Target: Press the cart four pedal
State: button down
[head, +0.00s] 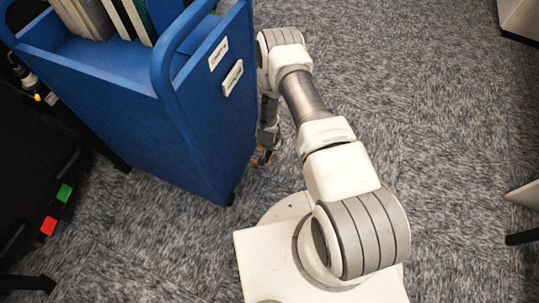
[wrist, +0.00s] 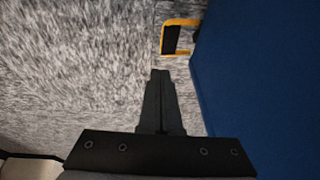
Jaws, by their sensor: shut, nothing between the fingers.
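A blue cart (head: 185,140) with books on its top shelf stands at the left in the head view. Its side fills the right of the wrist view (wrist: 265,80). A pedal with a yellow frame and a dark pad (wrist: 179,40) sticks out low beside the cart, just above the floor. My gripper (wrist: 160,73) is shut and empty. Its fingertips point towards the pedal and appear a little short of it, apart from it. In the head view my arm reaches along the cart's right side, and a small yellow bit (head: 262,157) shows by its end.
Two small labels (head: 232,78) are on the cart's end panel, too small to read. A dark unit with green (head: 64,193) and red (head: 48,225) tabs stands at the left. Grey carpet (head: 440,120) is clear on the right, with furniture at the far right edge.

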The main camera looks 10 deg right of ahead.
jog(key=b, duration=0.6)
send_near(270, 157)
jog(key=a+x, duration=0.1)
jog(key=x, duration=0.4)
jog(key=shift+w+d+f+b, duration=0.25)
jog(key=shift+d+f+b, duration=0.2)
jog(key=shift+f, duration=0.2)
